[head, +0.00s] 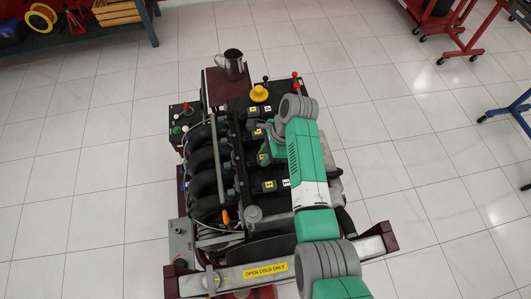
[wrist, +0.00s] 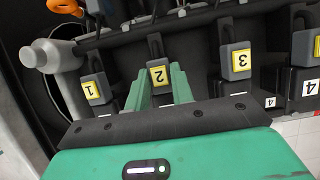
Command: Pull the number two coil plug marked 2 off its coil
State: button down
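The coil plug marked 2 (wrist: 158,74) is a dark grey block with a yellow label, seated in line with its neighbours. In the head view its yellow label (head: 263,157) shows beside my gripper. My gripper's two green fingers (wrist: 161,88) stand on either side of plug 2 in the wrist view, close to its sides. Whether they touch it I cannot tell. The number two coil below is mostly hidden behind the fingers and gripper body.
Plug 1 (wrist: 96,90) is left of the fingers, plugs 3 (wrist: 236,62) and 4 (wrist: 307,48) right. A grey cylindrical post (wrist: 45,54) and an orange handle (wrist: 64,6) are at the upper left. A metal jug (head: 231,65) and yellow cap (head: 259,93) are at the engine's far end.

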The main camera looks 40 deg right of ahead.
aim_at(251, 163)
jog(key=shift+w+a+r+p, duration=0.15)
jog(key=shift+w+a+p, duration=0.2)
jog(key=shift+a+p, duration=0.15)
jog(key=shift+w+a+r+p, duration=0.1)
jog(key=shift+w+a+p, duration=0.25)
jog(key=shift+a, duration=0.15)
jog(key=shift+w+a+f, duration=0.1)
jog(key=shift+a+f, duration=0.05)
jog(key=c, duration=1.2)
grip_release()
jog(key=shift+a, duration=0.1)
jog(key=v, duration=0.7)
jog(key=shift+r+p, duration=0.35)
